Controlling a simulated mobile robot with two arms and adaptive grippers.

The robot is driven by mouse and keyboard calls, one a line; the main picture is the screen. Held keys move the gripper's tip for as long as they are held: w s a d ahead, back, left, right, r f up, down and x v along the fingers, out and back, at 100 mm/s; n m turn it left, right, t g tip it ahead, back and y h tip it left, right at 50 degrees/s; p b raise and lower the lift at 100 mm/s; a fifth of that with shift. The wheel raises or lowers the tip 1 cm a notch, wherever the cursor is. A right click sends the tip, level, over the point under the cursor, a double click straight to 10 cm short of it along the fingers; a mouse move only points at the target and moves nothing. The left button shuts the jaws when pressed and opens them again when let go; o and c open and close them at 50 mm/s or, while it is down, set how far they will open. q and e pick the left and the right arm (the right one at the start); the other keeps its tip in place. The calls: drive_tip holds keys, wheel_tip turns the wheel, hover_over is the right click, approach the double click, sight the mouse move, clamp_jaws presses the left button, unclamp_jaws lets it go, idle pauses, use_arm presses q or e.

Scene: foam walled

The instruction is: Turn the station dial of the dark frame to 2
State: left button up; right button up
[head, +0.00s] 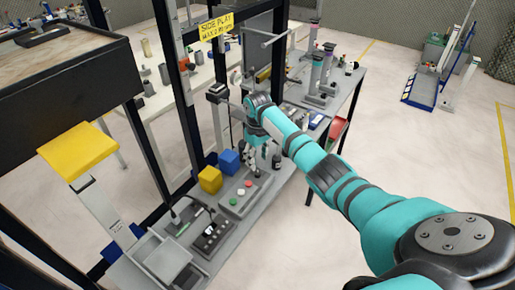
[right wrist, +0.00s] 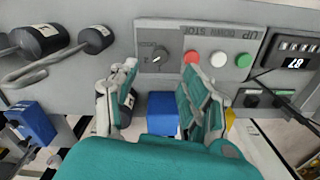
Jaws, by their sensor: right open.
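The station's grey control box (head: 229,207) stands on the bench by the dark frame (head: 187,112). In the right wrist view its panel (right wrist: 172,33) appears upside down, with the dark round dial (right wrist: 158,57) beside red, white and green buttons. In the head view the right gripper (head: 257,152) hangs over the far end of the box and hides the dial. My left gripper is not in view.
A blue cube (head: 229,161) and a yellow cube (head: 210,180) sit behind the box. A counter box (head: 212,236) stands nearer on the bench. Dark cylindrical weights (right wrist: 40,40) lie beside the panel. A yellow sign (head: 215,27) hangs on the frame.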

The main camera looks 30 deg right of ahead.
sight(257, 172)
drive_tip(key=shift+r, duration=2.65)
